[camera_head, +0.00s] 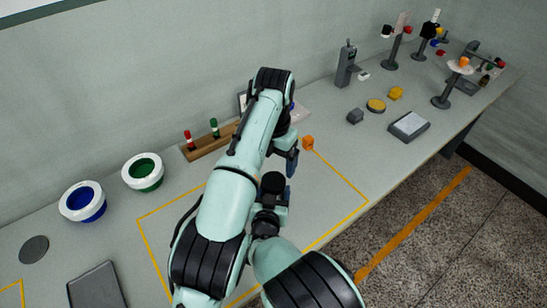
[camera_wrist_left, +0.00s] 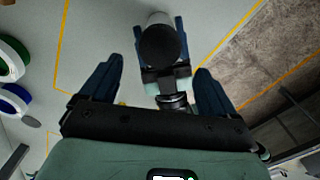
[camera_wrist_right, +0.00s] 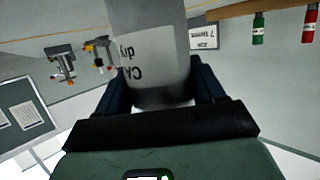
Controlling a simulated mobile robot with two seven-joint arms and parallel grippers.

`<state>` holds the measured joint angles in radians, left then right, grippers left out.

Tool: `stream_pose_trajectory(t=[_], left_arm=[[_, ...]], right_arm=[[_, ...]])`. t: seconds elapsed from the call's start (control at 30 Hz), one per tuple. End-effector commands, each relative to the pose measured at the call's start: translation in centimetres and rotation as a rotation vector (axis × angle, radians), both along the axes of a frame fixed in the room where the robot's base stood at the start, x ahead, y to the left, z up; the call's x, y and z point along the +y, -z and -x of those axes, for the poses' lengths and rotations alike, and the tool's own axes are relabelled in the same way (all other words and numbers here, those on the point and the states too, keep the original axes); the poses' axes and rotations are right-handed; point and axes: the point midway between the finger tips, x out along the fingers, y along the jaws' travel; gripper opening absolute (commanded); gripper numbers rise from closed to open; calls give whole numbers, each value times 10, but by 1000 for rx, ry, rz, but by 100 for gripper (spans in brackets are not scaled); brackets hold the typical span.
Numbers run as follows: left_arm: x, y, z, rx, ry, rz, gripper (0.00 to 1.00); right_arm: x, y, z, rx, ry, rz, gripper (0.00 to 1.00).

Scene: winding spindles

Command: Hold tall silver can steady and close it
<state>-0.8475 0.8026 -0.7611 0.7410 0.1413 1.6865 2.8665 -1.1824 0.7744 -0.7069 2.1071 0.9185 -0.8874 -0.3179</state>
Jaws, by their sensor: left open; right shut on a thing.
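The tall silver can (camera_wrist_right: 150,50) stands out in the right wrist view as a pale cylinder with upside-down lettering. My right gripper (camera_wrist_right: 156,72) is shut on it, one finger on each side. In the left wrist view the can's end (camera_wrist_left: 162,45) is a dark round disc. I cannot tell whether that is an open mouth or a cap. My left gripper (camera_wrist_left: 158,68) is open and empty, its fingers spread apart near the can's dark end.
White-rimmed blue (camera_head: 83,202) and green (camera_head: 143,172) bowls stand at the left. A wooden rack (camera_head: 205,140) with red and green pieces is behind my arm. An orange cube (camera_head: 308,142) sits near the yellow-line area. Stands and gadgets fill the far right.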

Motion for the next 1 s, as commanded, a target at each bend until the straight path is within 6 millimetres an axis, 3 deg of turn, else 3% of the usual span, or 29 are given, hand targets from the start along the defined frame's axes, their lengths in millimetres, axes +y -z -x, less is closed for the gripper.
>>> stream_pose_trajectory(t=[0.5,0.93,0.97,1.0], left_arm=[[0,68,1,2,2,-1,89],[0,77,0,1,2,-1,89],[0,77,0,1,2,-1,83],[0,77,0,1,2,-1,70]], right_arm=[[0,-1,0,-2,0,-1,0],[0,-1,0,-2,0,-1,0],[0,-1,0,-2,0,-1,0],[0,-1,0,-2,0,-1,0]])
